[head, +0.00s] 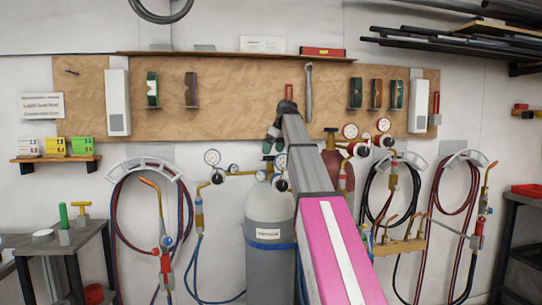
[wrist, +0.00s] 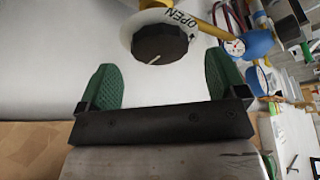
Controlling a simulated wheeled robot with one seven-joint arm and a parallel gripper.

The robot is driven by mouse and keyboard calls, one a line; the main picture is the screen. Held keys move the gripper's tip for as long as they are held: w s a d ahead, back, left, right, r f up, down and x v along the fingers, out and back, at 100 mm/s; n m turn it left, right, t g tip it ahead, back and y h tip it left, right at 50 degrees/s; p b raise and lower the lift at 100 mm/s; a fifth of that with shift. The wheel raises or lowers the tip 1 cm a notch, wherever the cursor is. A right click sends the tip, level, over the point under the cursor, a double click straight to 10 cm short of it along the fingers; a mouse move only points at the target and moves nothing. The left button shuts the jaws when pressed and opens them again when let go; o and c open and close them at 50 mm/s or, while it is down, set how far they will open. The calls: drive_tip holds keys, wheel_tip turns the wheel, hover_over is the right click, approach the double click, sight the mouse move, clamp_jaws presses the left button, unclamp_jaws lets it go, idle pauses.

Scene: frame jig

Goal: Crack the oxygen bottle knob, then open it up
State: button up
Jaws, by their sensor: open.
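The grey oxygen bottle (head: 268,228) stands upright against the wall in the head view, with a blue band and a white label. Its knob (wrist: 160,43) is black with a white pointer line, in front of a white ring marked OPEN, in the wrist view. My gripper (wrist: 163,85) is open, with green finger pads either side of an empty gap. The knob lies just beyond the fingertips, apart from them. In the head view my gripper (head: 273,140) is above the bottle top, and my arm hides part of the bottle's right side.
A regulator with round gauges (head: 212,157) is fixed at the bottle's left. A dark red bottle (head: 344,172) stands behind my arm, with more gauges (head: 351,131). Hoses hang on both sides. A grey side table (head: 65,245) is at the left.

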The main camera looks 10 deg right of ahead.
drive_tip(key=shift+x, duration=1.4)
drive_tip(key=c, duration=0.9)
drive_tip(key=shift+c, duration=0.2)
drive_tip(key=shift+w+d+n+g+y, duration=0.1)
drive_tip(key=shift+n+g+y, duration=0.3)
drive_tip(key=shift+n, duration=1)
drive_tip(key=shift+d+n+g+y, duration=0.15)
drive_tip(key=shift+n+g, duration=0.35)
drive_tip(key=shift+n, duration=0.9)
drive_tip(key=shift+a, duration=0.1)
